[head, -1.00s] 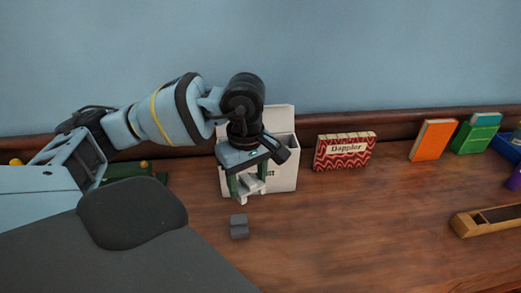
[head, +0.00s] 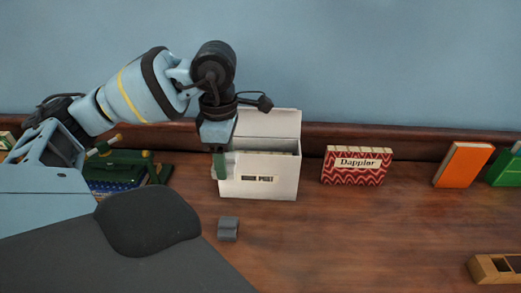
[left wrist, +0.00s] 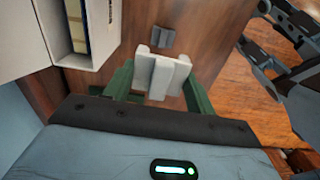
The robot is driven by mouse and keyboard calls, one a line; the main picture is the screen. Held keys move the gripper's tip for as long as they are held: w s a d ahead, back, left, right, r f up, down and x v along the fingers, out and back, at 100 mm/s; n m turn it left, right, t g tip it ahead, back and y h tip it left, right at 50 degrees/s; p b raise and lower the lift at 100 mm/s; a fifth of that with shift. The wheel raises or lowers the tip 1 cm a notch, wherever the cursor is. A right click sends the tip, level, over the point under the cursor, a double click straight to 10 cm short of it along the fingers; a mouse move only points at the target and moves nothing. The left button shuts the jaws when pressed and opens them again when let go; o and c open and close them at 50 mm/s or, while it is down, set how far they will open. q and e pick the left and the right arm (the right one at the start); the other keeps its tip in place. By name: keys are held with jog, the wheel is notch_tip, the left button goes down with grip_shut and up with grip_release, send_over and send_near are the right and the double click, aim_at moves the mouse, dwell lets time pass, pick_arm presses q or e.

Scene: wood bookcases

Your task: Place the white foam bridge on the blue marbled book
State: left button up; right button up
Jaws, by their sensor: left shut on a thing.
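My left gripper (head: 221,168) is shut on the white foam bridge (left wrist: 160,76), which shows between its green fingers in the left wrist view. In the head view the gripper is at the left front of the white box, and the bridge is mostly hidden or blends with the box. A blue speckled patch (head: 112,187), which looks like the blue marbled book, shows at the left beside and below green objects. My arm and body hide part of that area. The gripper is to the right of it. My right gripper is not seen.
The open white box (head: 259,188) stands close behind the gripper. A grey block (head: 228,229) lies on the wood in front. The middle of the surface is clear.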

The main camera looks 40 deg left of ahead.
pick_arm(q)
jog(key=shift+a, duration=0.1)
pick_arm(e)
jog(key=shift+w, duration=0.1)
pick_arm(q)
jog(key=shift+w+a, duration=0.1)
jog(key=shift+w, duration=0.15)
jog(key=w+a, duration=0.1)
jog(key=w, duration=0.3)
jog(key=w+a+f, duration=0.1)
jog(key=w+a, duration=0.1)
jog(key=w, duration=0.3)
jog(key=w+a+p, duration=0.1)
jog(key=w, duration=0.4)
jog(key=shift+a+f, duration=0.2)
jog(key=shift+a, duration=0.15)
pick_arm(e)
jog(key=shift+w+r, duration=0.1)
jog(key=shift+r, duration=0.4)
pick_arm(q)
jog(key=f, duration=0.3)
jog(key=shift+w+a+f, duration=0.1)
jog(key=shift+w+f, duration=0.15)
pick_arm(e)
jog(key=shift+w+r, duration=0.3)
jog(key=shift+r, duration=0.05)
